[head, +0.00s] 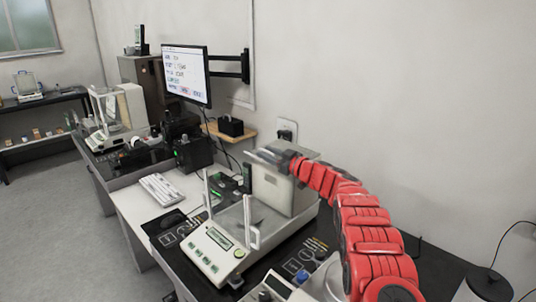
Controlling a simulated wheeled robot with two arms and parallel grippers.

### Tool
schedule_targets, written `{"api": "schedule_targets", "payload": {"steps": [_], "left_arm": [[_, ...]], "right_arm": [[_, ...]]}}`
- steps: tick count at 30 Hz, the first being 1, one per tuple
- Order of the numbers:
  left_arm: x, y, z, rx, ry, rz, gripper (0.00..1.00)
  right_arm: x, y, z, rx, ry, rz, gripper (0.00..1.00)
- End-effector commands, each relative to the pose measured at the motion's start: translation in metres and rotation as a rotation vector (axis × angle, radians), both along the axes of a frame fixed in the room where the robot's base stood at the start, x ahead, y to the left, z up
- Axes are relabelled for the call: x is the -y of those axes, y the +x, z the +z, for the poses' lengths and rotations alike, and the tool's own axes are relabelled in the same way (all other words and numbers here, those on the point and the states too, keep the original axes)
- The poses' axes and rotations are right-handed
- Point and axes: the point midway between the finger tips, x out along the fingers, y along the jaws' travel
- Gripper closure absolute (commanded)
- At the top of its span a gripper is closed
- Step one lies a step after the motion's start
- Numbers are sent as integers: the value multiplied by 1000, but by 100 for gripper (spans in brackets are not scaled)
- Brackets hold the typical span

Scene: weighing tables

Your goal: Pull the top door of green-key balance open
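The green-key balance (212,250) stands on the dark table in the head view, with green keys and a small display on its sloping front. White upright handles rise at the sides of its weighing chamber, and its tall grey-beige rear housing (283,190) stands behind. The clear top door is hard to make out, so I cannot tell how far it is open. My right gripper (258,155) is at the top of the rear housing, its grey fingers pointing left. I cannot tell whether it touches the door or holds anything. My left gripper is out of view.
A second balance (132,104) stands further back on the left. A monitor (186,75) hangs on a wall arm above a white keyboard (162,189). Another device (275,287) with a round knob sits at the front edge. Open floor (50,220) lies to the left.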

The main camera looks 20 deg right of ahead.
Motion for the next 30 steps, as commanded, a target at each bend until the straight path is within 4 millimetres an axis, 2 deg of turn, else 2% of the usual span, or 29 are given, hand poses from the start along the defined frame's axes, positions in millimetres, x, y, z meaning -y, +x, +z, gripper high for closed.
{"api": "schedule_targets", "payload": {"steps": [11, 14, 22, 25, 30], "left_arm": [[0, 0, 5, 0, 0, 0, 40], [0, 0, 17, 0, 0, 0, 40], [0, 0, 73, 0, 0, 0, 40], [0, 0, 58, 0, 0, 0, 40], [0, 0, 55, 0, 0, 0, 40]], "right_arm": [[1, -1, 2, -1, 1, -1, 55], [4, -4, 4, -6, 1, -1, 55], [11, -28, 12, -6, 5, -3, 55], [16, -39, -2, -2, 2, -2, 55], [22, -59, 1, 0, 5, -5, 55]]}}
